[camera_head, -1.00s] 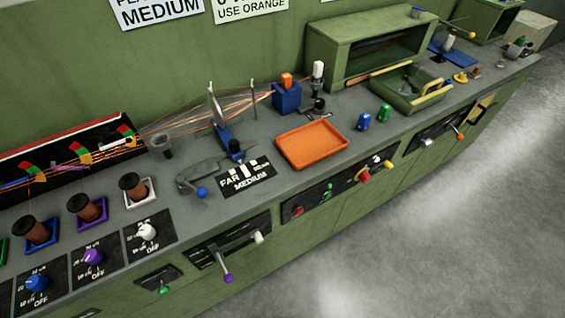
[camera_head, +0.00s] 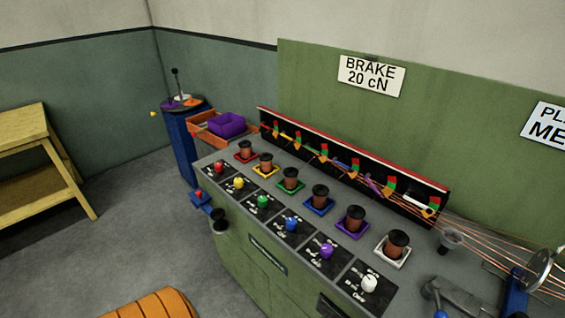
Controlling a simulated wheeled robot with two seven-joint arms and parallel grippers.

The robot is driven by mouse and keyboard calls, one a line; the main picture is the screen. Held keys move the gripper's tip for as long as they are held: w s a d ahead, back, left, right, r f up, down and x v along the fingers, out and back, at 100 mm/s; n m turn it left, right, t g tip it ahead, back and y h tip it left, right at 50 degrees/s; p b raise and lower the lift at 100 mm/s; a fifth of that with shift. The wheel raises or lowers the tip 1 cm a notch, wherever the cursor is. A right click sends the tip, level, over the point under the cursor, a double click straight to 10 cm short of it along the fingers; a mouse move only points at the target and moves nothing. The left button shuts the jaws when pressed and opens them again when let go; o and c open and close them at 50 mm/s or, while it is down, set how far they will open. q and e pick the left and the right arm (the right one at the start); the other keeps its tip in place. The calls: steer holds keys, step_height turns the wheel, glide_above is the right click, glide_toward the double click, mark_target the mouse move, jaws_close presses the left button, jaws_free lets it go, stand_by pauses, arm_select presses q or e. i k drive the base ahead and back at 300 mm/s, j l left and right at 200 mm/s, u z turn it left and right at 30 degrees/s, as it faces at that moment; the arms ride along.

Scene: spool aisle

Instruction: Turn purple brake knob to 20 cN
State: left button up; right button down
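The purple brake knob (camera_head: 326,251) sits on a black dial plate (camera_head: 312,262) on the bench top, between the blue knob (camera_head: 291,224) and the white knob (camera_head: 369,283). Its dial markings are too small to read, so I cannot tell its setting. Behind it a copper-coloured spool (camera_head: 354,220) stands on a purple square base. A wall sign (camera_head: 371,76) reads "BRAKE 20 cN". Neither of my grippers is in view.
Red (camera_head: 219,167), yellow (camera_head: 238,183) and green (camera_head: 262,201) knobs continue the row to the left. A tension gauge panel (camera_head: 350,165) runs behind the spools. Orange trays with a purple bin (camera_head: 227,125) stand at the far end. Floor (camera_head: 130,225) is open at left.

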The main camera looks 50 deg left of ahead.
mark_target(326, 249)
steer(key=u, duration=1)
steer(key=j+z, duration=0.3)
steer(key=k+l, duration=0.05)
